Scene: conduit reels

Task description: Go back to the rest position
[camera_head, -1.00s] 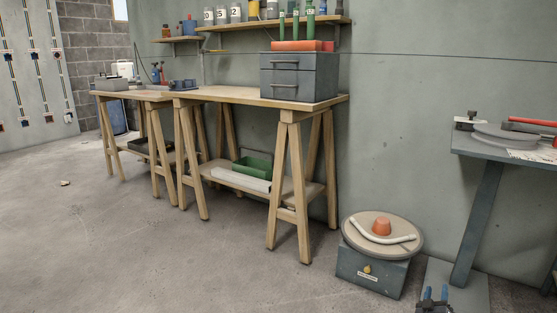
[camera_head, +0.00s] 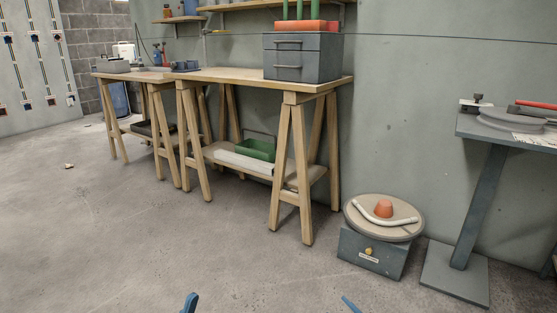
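Only small blue tips of my grippers show, at the bottom edge of the head view. A blue tip of my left gripper (camera_head: 190,303) is left of the middle. A blue tip of my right gripper (camera_head: 351,305) is right of the middle. The rest of both grippers and arms is cut off by the frame, so neither grip can be judged. Bare concrete floor lies around both visible tips, and I see nothing at them.
A round turntable on a grey box (camera_head: 371,257) stands on the floor, bearing an orange cone and a white bent tube. A grey pedestal table (camera_head: 477,133) stands at right. A wooden trestle bench (camera_head: 222,78) lines the wall. The floor (camera_head: 130,235) in front is clear.

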